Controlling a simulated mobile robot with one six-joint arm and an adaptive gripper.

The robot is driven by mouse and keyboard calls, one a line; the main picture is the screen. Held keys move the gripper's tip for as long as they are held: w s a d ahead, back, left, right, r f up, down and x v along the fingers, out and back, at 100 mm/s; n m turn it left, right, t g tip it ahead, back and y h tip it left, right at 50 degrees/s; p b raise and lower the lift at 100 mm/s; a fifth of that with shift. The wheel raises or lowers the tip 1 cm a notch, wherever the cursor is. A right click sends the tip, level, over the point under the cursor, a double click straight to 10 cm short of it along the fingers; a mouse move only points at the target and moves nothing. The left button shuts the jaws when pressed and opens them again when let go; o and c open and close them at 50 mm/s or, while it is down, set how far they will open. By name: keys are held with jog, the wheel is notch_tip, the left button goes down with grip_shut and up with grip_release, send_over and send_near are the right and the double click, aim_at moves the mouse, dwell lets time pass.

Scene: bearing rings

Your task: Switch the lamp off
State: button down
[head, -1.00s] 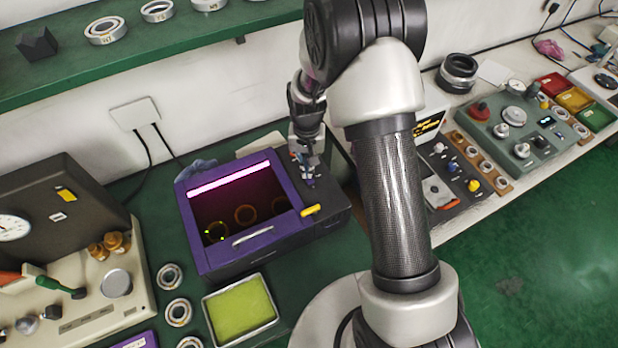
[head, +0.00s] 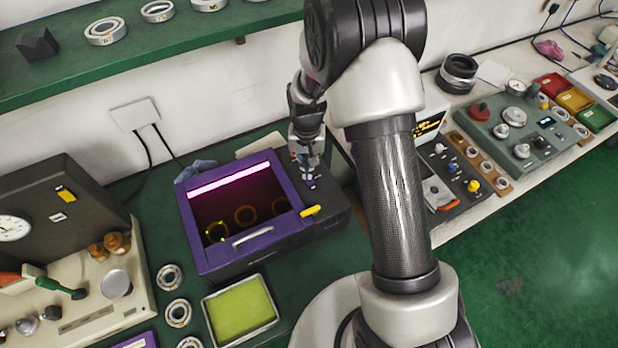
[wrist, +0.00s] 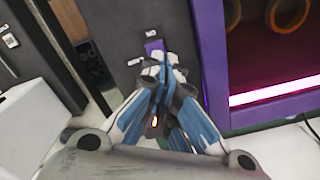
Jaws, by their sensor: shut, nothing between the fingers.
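The lamp (head: 230,180) is a bright pink-white tube, lit, along the back of an open-fronted purple box (head: 238,252). Its glow also shows in the wrist view (wrist: 275,91). A dark control panel (head: 332,208) adjoins the box on the right. My gripper (head: 309,183) is shut and empty, pointing down over this panel. In the wrist view its closed blue-grey fingertips (wrist: 160,65) are close to a small purple-topped part (wrist: 153,46) on the panel; I cannot tell whether they touch. A small orange light (wrist: 154,121) shows between the fingers. The fingers hide part of the panel.
Several rings, one with a green-yellow glow (head: 216,232), lie inside the box. A green-yellow tray (head: 240,308) lies in front. A beige gauge unit (head: 85,322) stands left.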

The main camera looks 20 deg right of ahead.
jog(key=shift+f+b, duration=0.8)
jog(key=shift+f, duration=0.35)
dwell(0.4)
jog(key=shift+r, duration=0.1)
jog(key=shift+r+p, duration=2.4)
jog(key=shift+r, duration=1.1)
jog(key=shift+s+f, duration=0.1)
